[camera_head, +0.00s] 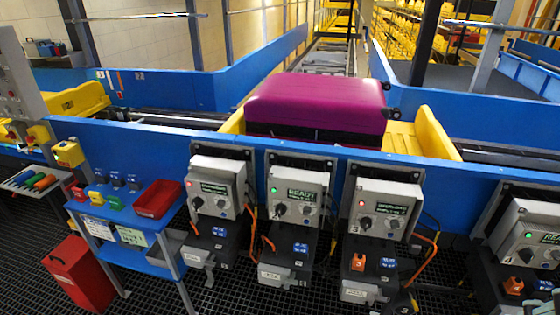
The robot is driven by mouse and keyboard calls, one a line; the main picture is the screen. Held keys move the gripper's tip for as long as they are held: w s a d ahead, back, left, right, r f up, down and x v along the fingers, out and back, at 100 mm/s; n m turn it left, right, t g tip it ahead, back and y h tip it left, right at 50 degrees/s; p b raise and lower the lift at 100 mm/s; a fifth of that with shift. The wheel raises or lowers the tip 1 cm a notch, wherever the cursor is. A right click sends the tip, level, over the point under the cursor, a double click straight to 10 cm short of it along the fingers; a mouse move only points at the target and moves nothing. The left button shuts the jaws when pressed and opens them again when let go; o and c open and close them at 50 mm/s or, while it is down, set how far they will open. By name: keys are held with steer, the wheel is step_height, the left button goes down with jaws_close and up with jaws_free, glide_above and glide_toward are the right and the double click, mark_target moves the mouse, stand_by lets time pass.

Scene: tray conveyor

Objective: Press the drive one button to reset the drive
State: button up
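Several grey drive control boxes hang along the front of the blue conveyor wall. The left box (216,187) has a red light, a dark display and small knobs or buttons. The second box (298,195) has a green light and its display reads READY. The third box (384,208) shows a red light. The box at the right edge (531,238) shows a green light, and its display is partly cut off. My gripper is not in view.
A purple suitcase (316,102) lies in a yellow tray (437,143) on the conveyor behind the boxes. A blue side table (137,218) with a red bin (158,198) stands at left, above a red box (77,275). Dark units and orange cables protrude below the control boxes.

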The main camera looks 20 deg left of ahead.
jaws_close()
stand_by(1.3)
